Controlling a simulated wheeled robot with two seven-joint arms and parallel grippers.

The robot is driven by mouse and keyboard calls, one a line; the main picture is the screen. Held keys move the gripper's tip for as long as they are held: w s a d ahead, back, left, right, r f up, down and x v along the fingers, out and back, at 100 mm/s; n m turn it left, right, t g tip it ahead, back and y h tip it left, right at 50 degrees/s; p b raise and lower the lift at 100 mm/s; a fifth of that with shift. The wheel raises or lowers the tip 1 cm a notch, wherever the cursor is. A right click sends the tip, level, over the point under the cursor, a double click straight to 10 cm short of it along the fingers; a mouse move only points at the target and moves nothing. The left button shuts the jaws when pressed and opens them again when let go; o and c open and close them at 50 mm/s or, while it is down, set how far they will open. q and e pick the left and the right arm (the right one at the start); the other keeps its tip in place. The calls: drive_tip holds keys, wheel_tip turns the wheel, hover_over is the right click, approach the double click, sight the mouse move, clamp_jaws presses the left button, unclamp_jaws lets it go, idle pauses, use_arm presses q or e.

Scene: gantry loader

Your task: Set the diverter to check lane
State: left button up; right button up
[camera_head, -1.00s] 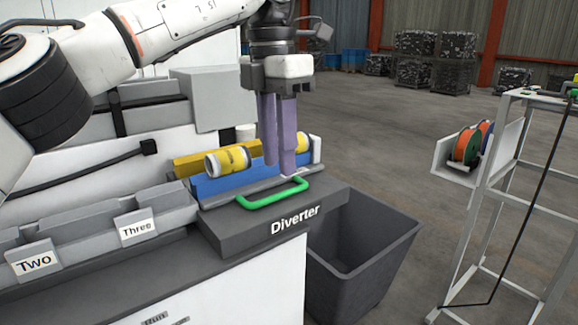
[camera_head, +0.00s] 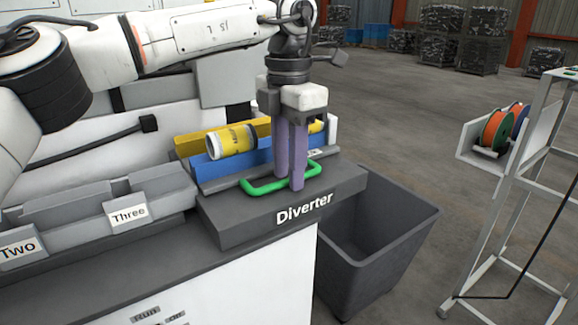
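The diverter (camera_head: 235,232) is a dark grey block labelled "Diverter" at the bench's right end. A green U-shaped handle (camera_head: 262,188) lies across its top, in front of a grey rail. My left gripper (camera_head: 289,182) points down with its two purple fingers at the handle. One finger is in front of the handle's front bar and the other appears behind it. A gap shows between the fingers, so it looks open. Contact with the bar cannot be told. No check-lane marking is readable. My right gripper is out of view.
A blue chute (camera_head: 208,172) and a yellow chute (camera_head: 188,146) stand behind the diverter, with a yellow can (camera_head: 231,141) there. Bins labelled "Two" and "Three" (camera_head: 128,216) are to the left. A dark bin (camera_head: 375,240) stands on the floor right of the bench.

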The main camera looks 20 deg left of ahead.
use_arm(q)
drive_tip(key=shift+c, duration=0.2)
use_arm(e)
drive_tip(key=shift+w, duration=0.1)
use_arm(q)
clamp_jaws()
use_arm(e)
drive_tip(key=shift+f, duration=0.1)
use_arm(q)
drive_tip(key=s+d+b, duration=0.1)
drive_tip(key=s+d, duration=0.6)
drive_tip(key=d, duration=0.2)
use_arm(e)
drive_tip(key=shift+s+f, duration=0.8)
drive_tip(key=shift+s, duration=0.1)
use_arm(q)
drive_tip(key=shift+f, duration=0.1)
